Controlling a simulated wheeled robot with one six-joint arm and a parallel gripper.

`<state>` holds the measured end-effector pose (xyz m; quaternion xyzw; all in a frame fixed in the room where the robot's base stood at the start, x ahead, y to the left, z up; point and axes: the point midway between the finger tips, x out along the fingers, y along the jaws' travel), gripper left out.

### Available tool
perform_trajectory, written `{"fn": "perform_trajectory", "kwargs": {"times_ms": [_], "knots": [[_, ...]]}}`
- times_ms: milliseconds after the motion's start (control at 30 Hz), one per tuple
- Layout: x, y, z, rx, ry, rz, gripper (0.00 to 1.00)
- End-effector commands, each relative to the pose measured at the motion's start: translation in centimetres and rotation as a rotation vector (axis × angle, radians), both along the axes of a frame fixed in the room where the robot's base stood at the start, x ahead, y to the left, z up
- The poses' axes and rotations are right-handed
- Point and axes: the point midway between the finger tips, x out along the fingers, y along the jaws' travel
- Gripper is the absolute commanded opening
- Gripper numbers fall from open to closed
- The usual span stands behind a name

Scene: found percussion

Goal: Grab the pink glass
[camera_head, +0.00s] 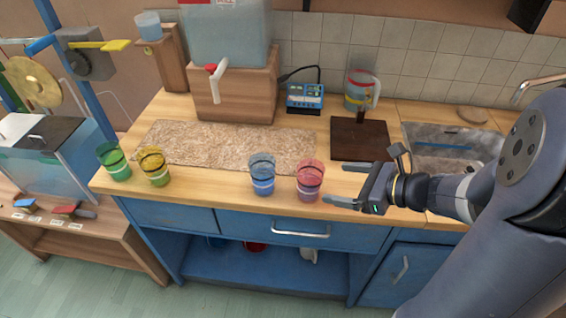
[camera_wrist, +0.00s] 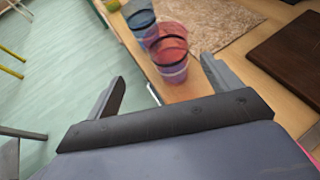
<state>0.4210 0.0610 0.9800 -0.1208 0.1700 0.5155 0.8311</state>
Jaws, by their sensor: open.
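The pink glass (camera_head: 309,181) stands upright near the front edge of the wooden counter, just right of the blue glass (camera_head: 262,174). My gripper (camera_head: 334,184) is open and empty, to the right of the pink glass, with its fingers pointing left toward it. In the wrist view the pink glass (camera_wrist: 169,52) is ahead of the fingertips, nearer the right finger, and the gripper (camera_wrist: 163,75) does not appear to touch it. The blue glass (camera_wrist: 138,16) shows behind it.
A green glass (camera_head: 114,162) and a yellow glass (camera_head: 154,166) stand at the counter's left end. A dark board (camera_head: 360,139) lies behind my gripper, with the sink (camera_head: 452,146) to the right. A beige mat (camera_head: 215,146) lies behind the glasses. A handled jug (camera_head: 361,91) stands at the back.

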Motion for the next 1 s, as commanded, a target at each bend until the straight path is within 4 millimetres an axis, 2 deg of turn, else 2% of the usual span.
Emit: {"fn": "perform_trajectory", "kwargs": {"times_ms": [133,400,667,1000], "knots": [[1.0,0.2,-0.2,0.039,0.017,-0.035,0.85],[2.6,3.2,-1.6,0.036,0.015,-0.032,0.85],[3.3,4.5,-2.1,0.034,0.014,-0.034,0.85],[5.3,8.0,-3.4,0.034,0.015,-0.032,0.85]]}}
